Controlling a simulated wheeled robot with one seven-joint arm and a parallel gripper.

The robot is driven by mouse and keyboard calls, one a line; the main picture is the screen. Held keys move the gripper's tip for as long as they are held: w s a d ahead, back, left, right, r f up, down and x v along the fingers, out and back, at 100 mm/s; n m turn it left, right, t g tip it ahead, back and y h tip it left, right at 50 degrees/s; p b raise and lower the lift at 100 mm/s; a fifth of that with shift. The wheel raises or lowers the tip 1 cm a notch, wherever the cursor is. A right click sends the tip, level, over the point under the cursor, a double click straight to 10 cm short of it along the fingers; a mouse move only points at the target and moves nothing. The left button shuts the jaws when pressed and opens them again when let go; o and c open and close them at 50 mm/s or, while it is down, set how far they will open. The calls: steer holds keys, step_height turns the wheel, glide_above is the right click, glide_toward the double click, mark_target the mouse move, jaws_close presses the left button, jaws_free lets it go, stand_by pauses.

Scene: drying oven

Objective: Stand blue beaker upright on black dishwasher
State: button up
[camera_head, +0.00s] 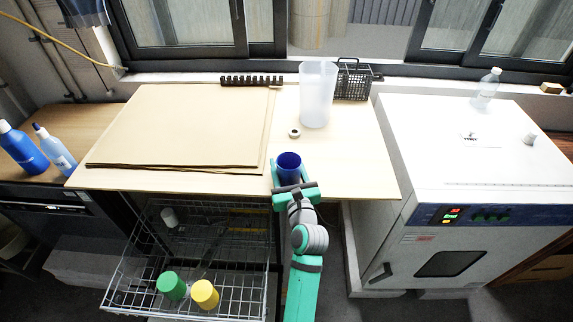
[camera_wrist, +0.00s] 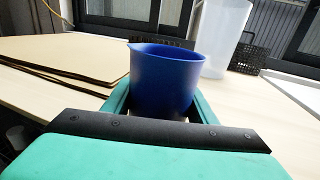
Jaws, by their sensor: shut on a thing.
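The blue beaker (camera_head: 289,165) is upright between the fingers of my gripper (camera_head: 294,184), at the front edge of the light wooden worktop. In the wrist view the beaker (camera_wrist: 163,82) fills the space between the two green fingers of my gripper (camera_wrist: 163,100), with its open rim upward. My gripper is shut on it. Whether the beaker's base touches the worktop is hidden. The black dishwasher (camera_head: 207,214) stands under the worktop, with its wire rack (camera_head: 130,285) pulled out at the front.
Cardboard sheets (camera_head: 180,120) cover the worktop's left part. A tall translucent container (camera_head: 317,95), black basket (camera_head: 353,82) and small ring (camera_head: 294,133) stand behind the beaker. The white oven (camera_head: 470,160) is at right. Green (camera_head: 171,285) and yellow (camera_head: 205,294) cups sit in the rack.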

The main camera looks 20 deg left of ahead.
steer(key=shift+d+f, duration=0.1)
steer(key=shift+f, duration=0.15)
steer(key=o, duration=1.2)
steer(key=v, duration=1)
steer(key=shift+s+d, duration=0.2)
steer(key=shift+s, duration=0.1)
steer(key=shift+w+f, duration=0.1)
